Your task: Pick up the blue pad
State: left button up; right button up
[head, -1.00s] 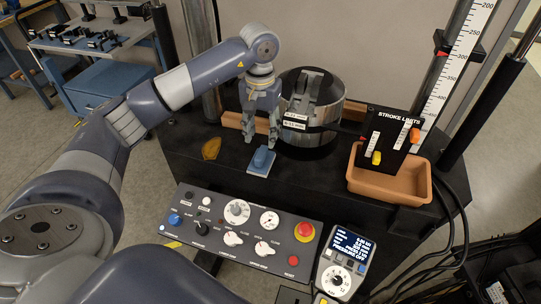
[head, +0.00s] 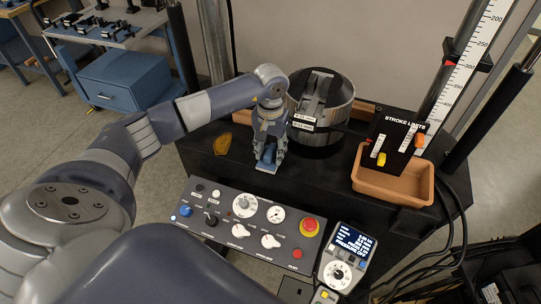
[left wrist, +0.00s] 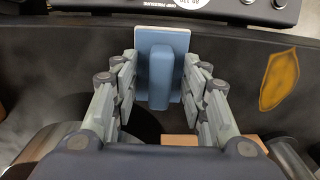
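The blue pad (head: 266,166) sits on the black table top behind the control panel, a blue raised grip on a paler flat plate. It also shows in the left wrist view (left wrist: 165,78), at top centre. My left gripper (head: 269,158) is down at the pad and hides part of it in the head view. In the left wrist view, the left gripper (left wrist: 167,72) is open, with one finger on each side of the raised grip and gaps between. My right gripper is not in view.
A metal cylinder (head: 335,98) stands close behind and right of the gripper. An orange-brown tray (head: 392,187) is at right under the stroke limits board (head: 397,132). The control panel (head: 250,222) lies in front. A yellow-brown patch (head: 222,144) is left of the pad.

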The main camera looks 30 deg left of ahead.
aim_at(270, 149)
pick_arm(q)
grip_shut()
jog(key=shift+r, duration=0.1)
jog(key=shift+r+b, duration=0.5)
jog(key=shift+b, duration=0.1)
notch_tip(270, 149, up, 2)
jog(key=shift+r+b, duration=0.15)
jog(key=shift+b, duration=0.75)
jog(key=s+r+b, duration=0.1)
jog(key=s+b, duration=0.4)
jog(key=s, duration=1.1)
jog(key=shift+d+r+b, duration=0.15)
jog(key=shift+r+b, duration=0.15)
